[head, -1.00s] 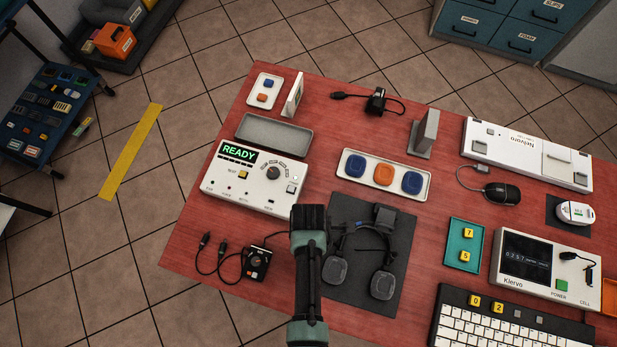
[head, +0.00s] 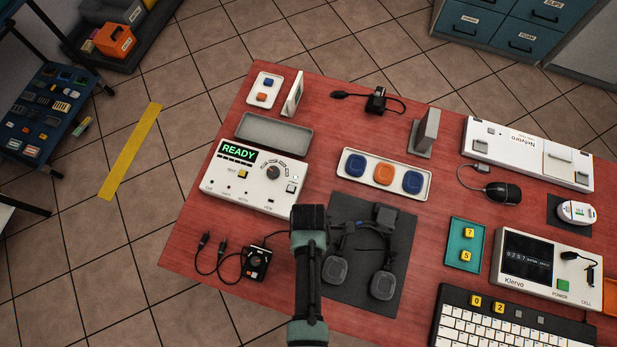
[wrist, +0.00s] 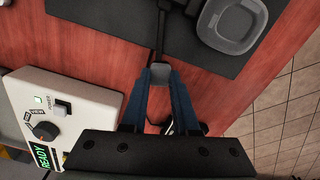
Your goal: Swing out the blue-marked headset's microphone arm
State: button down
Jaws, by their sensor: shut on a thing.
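The dark headset lies on a dark grey mat (head: 345,296). Its two ear cups (head: 382,285) face the front of the table, and one cup (wrist: 232,22) fills the wrist view's top right. A small blue patch (head: 348,227) shows near its headband. My gripper (wrist: 160,73) is shut on the grey tip of a thin dark microphone arm (wrist: 161,35). The arm runs straight up the wrist view, from the mat out over the red table. In the head view my gripper's hand (head: 308,228) covers the mat's left edge and hides the fingertips.
A white test box (head: 250,188) reading READY stands left of my gripper. A small black cabled unit (head: 256,263) lies on the front left. A white tray (head: 345,194) with blue and orange pieces lies behind the mat. A teal tray (head: 454,258) and keyboard (head: 495,325) are right.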

jog(key=c, duration=0.6)
grip_release()
